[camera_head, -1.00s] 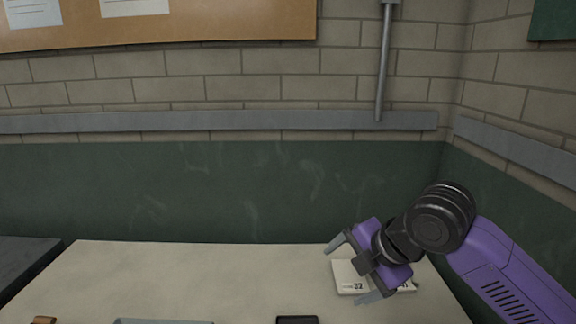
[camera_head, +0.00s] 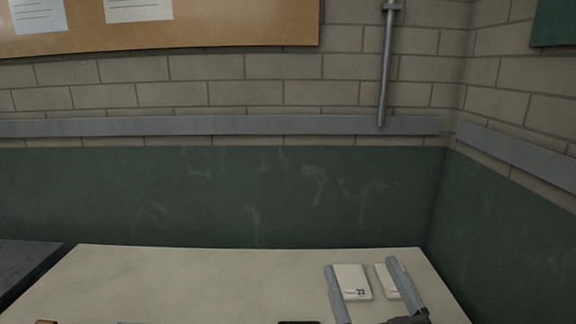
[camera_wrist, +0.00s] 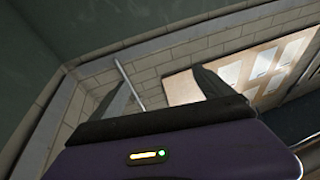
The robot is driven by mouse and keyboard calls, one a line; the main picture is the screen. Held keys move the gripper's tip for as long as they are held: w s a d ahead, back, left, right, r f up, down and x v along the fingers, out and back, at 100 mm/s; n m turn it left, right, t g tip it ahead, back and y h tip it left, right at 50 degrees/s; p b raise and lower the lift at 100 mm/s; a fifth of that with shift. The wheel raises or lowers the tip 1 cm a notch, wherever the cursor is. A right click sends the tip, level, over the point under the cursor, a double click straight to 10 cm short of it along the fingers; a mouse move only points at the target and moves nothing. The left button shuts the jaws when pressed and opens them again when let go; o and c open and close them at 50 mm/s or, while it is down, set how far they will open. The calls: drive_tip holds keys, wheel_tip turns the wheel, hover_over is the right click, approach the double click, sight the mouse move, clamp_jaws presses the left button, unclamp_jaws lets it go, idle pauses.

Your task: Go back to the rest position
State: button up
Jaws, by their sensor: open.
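My gripper (camera_head: 376,290) is at the lower right of the head view, its two grey fingers spread apart and pointing up, with nothing between them that it holds. The arm behind it is mostly below the frame. In the wrist view my gripper (camera_wrist: 165,95) shows two dark, blurred fingers, open and empty, in front of the wall. Two white cards or blocks lie on the table beyond the fingers: one with a dark number (camera_head: 352,281) and one beside it (camera_head: 386,280), partly hidden by the right finger.
The pale table (camera_head: 220,280) is mostly bare. A dark object (camera_head: 298,322) is cut off at its front edge. A dark surface (camera_head: 25,262) stands at left. A green and brick wall (camera_head: 250,195) rises behind, with a pipe (camera_head: 386,70) and a corkboard (camera_head: 240,25).

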drive_tip(key=s+d+f+g+h, duration=0.1)
drive_tip(key=s+f, duration=0.5)
drive_tip(key=s, duration=0.6)
drive_tip(key=s+d+f+m+g+h, duration=0.1)
drive_tip(key=s+d+f+g, duration=0.2)
drive_tip(key=s, duration=1)
drive_tip(key=s+d+f+g+h, duration=0.1)
drive_tip(key=s+d+f+g, duration=0.1)
drive_tip(key=s+f, duration=0.7)
drive_tip(key=s+d, duration=0.1)
drive_tip(key=s, duration=0.2)
drive_tip(key=shift+s+d+f+m+h, duration=0.2)
drive_tip(key=shift+d+f+m+h, duration=0.1)
drive_tip(key=shift+f+m, duration=0.1)
